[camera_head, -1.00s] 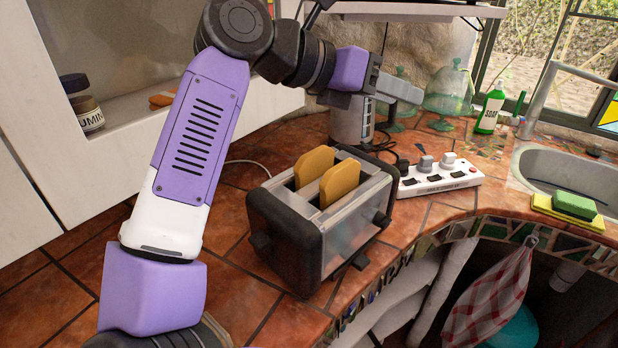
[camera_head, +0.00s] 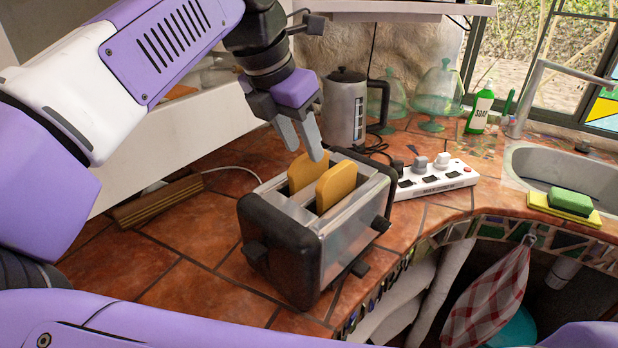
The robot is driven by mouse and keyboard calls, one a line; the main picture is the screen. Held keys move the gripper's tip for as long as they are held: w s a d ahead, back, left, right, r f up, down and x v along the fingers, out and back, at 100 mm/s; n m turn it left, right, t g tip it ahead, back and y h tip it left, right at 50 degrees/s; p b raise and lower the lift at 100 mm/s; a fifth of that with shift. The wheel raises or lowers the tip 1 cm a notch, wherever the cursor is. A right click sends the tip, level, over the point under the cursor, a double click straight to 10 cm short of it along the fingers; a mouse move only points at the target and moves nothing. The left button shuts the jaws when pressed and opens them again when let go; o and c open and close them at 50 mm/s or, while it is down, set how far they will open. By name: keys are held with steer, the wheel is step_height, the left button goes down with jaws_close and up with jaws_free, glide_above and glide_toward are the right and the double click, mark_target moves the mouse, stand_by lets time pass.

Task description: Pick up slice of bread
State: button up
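Two slices of bread stick up from the slots of a black and silver toaster (camera_head: 345,240) on the tiled counter. The rear slice (camera_head: 305,172) is on the left and the front slice (camera_head: 337,186) on the right. My gripper (camera_head: 303,152) points down just above the slices, with its two grey fingers apart and nothing seen between them. One fingertip overlaps the top of the slices in the picture; I cannot tell whether it touches. The lower parts of both slices are hidden in the toaster.
A kettle (camera_head: 344,108) stands behind the toaster. A white power strip (camera_head: 436,179) lies to its right. Glass domes (camera_head: 441,90), a green soap bottle (camera_head: 480,108) and the sink (camera_head: 560,175) with sponges (camera_head: 572,203) are farther right. A wooden block (camera_head: 158,201) lies at left.

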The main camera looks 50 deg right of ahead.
mark_target(310, 179)
steer(key=shift+x, duration=1.9)
steer(key=shift+s, duration=0.15)
jaws_close()
steer(key=shift+r, duration=0.1)
